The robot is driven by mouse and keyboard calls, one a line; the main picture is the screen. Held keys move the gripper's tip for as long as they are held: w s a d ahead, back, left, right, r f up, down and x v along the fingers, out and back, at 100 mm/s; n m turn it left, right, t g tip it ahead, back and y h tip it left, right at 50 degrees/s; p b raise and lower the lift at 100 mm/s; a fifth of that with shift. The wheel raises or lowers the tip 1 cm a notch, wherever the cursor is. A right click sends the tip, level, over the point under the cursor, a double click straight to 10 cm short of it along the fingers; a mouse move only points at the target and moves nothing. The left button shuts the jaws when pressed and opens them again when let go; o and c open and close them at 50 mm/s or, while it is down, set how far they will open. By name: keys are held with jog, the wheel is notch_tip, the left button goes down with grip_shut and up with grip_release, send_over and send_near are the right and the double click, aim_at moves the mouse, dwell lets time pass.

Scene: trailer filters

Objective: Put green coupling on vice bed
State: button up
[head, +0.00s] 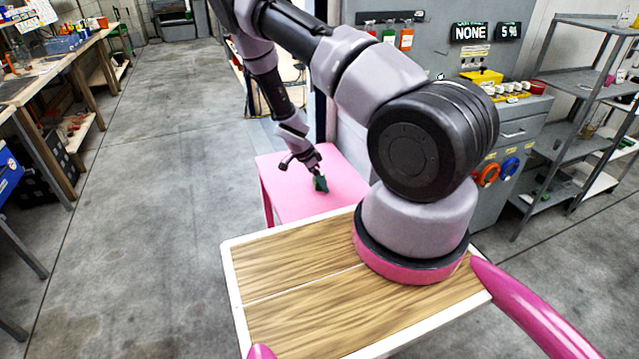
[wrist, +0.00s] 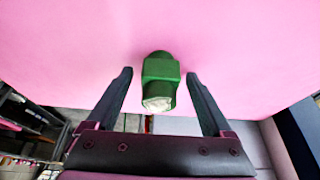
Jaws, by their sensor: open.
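The green coupling (wrist: 161,74) is a short green piece with a pale, whitish end facing the wrist camera. It is at the pink table (wrist: 240,50), near its edge. In the wrist view my gripper (wrist: 160,73) is open, with one dark finger on each side of the coupling and a visible gap on both sides. In the head view the coupling (head: 320,184) is a small green spot at the tip of my gripper (head: 311,172), over the pink table (head: 285,200). I cannot make out a vice bed in either view.
A grey cabinet with displays, blue and orange round fittings (head: 498,171) and a yellow item (head: 482,77) stands right of the pink table. A grey shelf (head: 570,110) is at far right. Workbenches (head: 60,65) line the left. The floor between is clear.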

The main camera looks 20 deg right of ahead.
grip_shut()
jog(key=shift+r, duration=0.1)
